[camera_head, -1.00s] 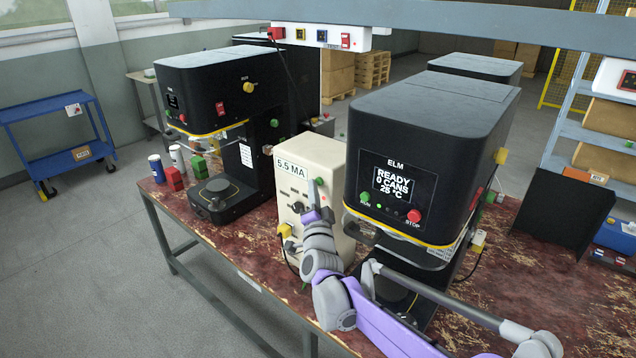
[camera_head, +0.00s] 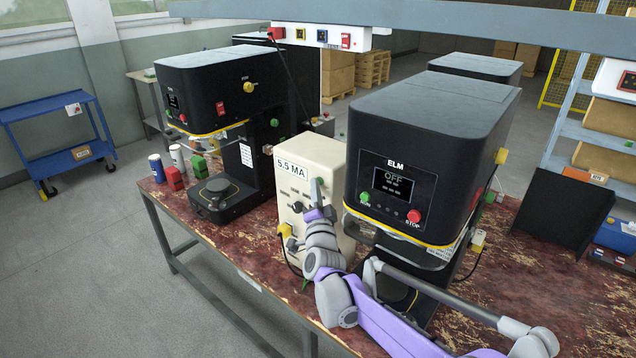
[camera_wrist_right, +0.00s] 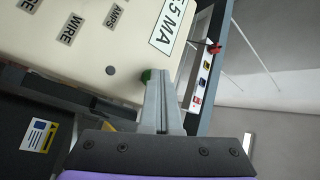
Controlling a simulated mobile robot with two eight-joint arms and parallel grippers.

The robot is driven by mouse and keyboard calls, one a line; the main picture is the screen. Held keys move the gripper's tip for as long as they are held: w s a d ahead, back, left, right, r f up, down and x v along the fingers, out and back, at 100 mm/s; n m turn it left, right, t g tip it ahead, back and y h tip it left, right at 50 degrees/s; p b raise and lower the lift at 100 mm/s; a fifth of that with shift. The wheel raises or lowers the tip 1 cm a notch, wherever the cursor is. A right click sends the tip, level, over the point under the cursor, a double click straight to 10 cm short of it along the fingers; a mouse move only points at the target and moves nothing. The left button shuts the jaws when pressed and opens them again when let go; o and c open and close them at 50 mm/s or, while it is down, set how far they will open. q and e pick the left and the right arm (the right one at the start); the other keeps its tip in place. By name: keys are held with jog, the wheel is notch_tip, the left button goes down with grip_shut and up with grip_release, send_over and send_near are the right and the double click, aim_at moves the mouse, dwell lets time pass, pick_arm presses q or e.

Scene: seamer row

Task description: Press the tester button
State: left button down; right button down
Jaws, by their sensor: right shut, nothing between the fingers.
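The tester is a cream box (camera_head: 297,172) labelled 5.5 MA, standing on the worn red bench between two black machines. Its front also shows in the wrist view (camera_wrist_right: 85,35), with WIRE and AMPS labels. A green button (camera_wrist_right: 146,75) shows on that front, partly behind my fingertips. My right gripper (camera_head: 316,188) is shut and empty, its fingertips at the tester's front near its right edge. In the wrist view the fingertips (camera_wrist_right: 158,78) overlap the button's edge; I cannot tell whether they touch it. My left gripper is not in view.
The ELM machine (camera_head: 432,130) stands close to the right of the tester; its screen (camera_head: 393,184) reads OFF. Another black machine (camera_head: 215,85) stands to the left, with small cans (camera_head: 157,168) beside it. A grey overhead beam (camera_head: 480,22) crosses above.

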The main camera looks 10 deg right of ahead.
jog(key=shift+s+a, duration=0.55)
jog(key=shift+s, duration=0.05)
jog(key=shift+a, duration=0.1)
jog(key=s+a, duration=0.1)
jog(key=s+a+b, duration=0.1)
jog(key=s+a, duration=0.1)
jog(key=shift+s+a+b, duration=0.2)
jog(key=shift+s+b, duration=0.1)
dwell(0.4)
